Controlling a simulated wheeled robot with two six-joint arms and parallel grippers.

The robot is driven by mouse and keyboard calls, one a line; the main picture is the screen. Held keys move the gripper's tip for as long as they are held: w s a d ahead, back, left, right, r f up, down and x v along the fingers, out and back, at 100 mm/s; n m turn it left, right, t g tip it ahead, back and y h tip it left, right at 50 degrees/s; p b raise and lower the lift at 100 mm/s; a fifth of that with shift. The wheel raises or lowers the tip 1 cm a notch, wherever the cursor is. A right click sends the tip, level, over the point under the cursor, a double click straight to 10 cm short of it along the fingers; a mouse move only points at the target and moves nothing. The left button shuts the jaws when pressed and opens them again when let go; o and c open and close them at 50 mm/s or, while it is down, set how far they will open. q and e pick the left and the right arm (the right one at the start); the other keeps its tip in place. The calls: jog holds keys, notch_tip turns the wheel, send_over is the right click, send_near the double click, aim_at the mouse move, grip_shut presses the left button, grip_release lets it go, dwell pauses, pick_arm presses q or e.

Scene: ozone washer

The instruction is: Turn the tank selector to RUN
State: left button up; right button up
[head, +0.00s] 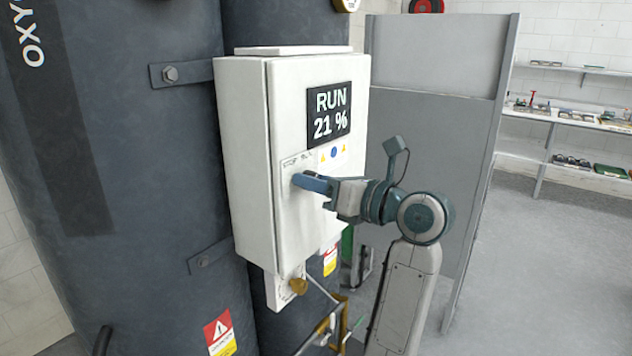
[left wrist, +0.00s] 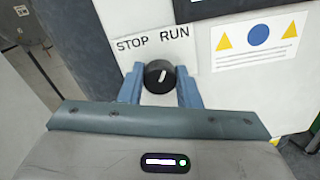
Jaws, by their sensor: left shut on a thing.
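The tank selector (left wrist: 158,76) is a round black knob with a white pointer mark, below the words STOP and RUN on a white plate (left wrist: 185,50). The pointer leans slightly right of straight up, to the RUN side. My left gripper (left wrist: 159,82) is shut on the knob, one blue finger on each side. In the head view the gripper (head: 302,181) reaches the front of the white control box (head: 243,150), and its fingers hide the knob. The black display (head: 329,114) on the box reads RUN 21 %. My right gripper is not in view.
Dark tanks (head: 130,170) stand left of and behind the box. A brass-coloured knob (head: 298,286) and a yellow frame (head: 335,308) are below it. A grey partition (head: 435,130) stands behind my arm. The floor (head: 560,260) at right is clear.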

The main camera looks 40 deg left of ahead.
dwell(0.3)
pick_arm(q)
jog(key=o, duration=1)
